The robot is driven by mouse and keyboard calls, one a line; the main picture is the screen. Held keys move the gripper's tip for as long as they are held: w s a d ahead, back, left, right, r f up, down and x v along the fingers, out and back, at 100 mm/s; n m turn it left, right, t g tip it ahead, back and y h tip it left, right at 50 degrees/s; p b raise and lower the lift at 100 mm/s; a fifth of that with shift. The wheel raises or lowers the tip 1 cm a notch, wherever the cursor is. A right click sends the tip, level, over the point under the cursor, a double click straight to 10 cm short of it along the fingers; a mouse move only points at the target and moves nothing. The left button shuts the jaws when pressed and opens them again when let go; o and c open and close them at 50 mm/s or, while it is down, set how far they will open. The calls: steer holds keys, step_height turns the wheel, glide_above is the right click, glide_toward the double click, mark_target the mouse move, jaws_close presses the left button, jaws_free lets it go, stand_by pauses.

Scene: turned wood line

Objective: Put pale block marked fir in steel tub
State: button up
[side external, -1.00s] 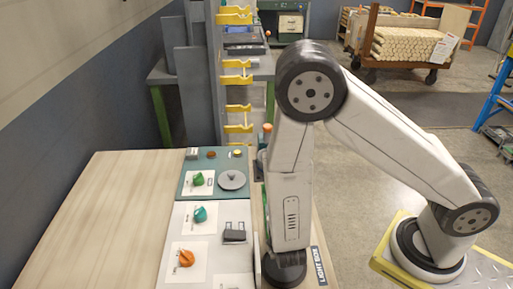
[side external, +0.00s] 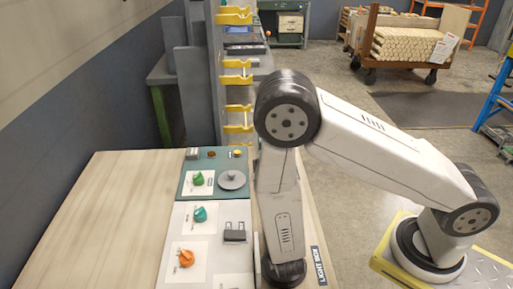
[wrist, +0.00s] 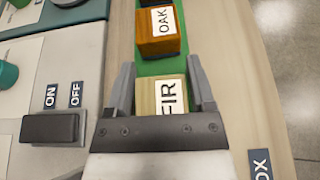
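The pale block marked FIR (wrist: 161,95) lies on a green strip (wrist: 158,67) in the wrist view, its label facing up. My gripper (wrist: 160,64) is open, with one finger on each side of this block and a small gap showing at the sides. The near part of the block is hidden by the gripper body. In the side external view my gripper is out of frame below the arm, and the block does not show. I see no steel tub in either view.
An orange-brown block marked OAK (wrist: 158,30) sits just beyond the FIR block on the strip. A panel with an ON/OFF switch (wrist: 50,128) lies to the left. Control panels with knobs (side external: 210,215) line the bench (side external: 100,220). A yellow-bracketed rack (side external: 237,80) stands behind.

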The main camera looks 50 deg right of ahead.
steer(key=shift+o, duration=1.1)
steer(key=shift+v, duration=3.9)
steer(key=shift+f, duration=0.2)
